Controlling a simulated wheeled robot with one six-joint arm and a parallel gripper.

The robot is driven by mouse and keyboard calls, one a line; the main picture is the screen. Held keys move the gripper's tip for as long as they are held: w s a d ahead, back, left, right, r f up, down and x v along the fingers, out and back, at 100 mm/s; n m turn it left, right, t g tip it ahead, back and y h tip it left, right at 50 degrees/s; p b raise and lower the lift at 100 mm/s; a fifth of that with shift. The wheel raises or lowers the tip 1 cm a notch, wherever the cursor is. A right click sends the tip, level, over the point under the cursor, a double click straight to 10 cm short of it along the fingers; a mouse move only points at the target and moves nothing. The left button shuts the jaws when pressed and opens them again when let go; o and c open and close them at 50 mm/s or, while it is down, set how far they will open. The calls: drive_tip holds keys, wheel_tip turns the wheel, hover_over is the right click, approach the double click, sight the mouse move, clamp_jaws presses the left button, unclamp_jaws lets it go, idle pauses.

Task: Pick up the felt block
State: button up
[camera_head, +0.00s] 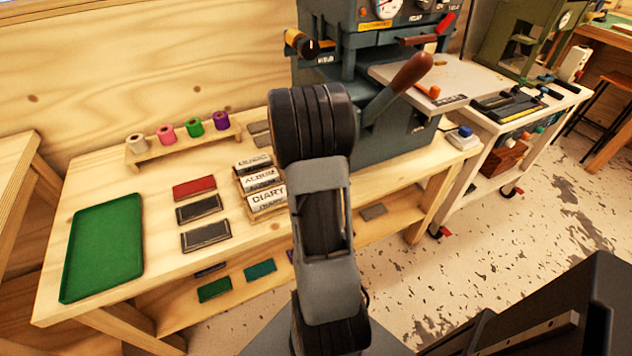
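I cannot tell for sure which item is the felt block. On the wooden bench lie a flat red block (194,187) and, in front of it, two flat dark blocks, the farther one (199,208) and the nearer one (206,235). They lie apart in a column between the green tray and the labelled blocks. My arm (325,250) rises through the middle of the picture, to the right of them. My gripper is not in view, so its opening and what it may hold do not show.
A green tray (103,248) lies at left. Foil rolls (166,134) stand on a small rack behind. Labelled blocks (266,198) sit beside my arm. A large press (400,140) fills the back right. Coloured pieces (214,289) lie on the lower shelf.

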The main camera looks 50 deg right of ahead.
drive_tip(key=shift+c, duration=0.2)
drive_tip(key=c, duration=1)
drive_tip(key=shift+r, duration=0.15)
drive_tip(key=shift+r, duration=0.6)
drive_tip(key=shift+s+a+r+p, duration=0.5)
drive_tip(key=shift+s+a+r, duration=0.95)
drive_tip(key=shift+s+r, duration=0.45)
drive_tip(key=shift+s+a+r+p, duration=0.45)
drive_tip(key=shift+s+a+r, duration=1)
drive_tip(key=shift+s+r, duration=0.45)
drive_tip(key=shift+s+a+r+p, duration=0.5)
drive_tip(key=shift+s+a+r, duration=0.95)
drive_tip(key=shift+s+r, duration=0.45)
drive_tip(key=shift+w+r, duration=0.1)
drive_tip(key=shift+w, duration=0.05)
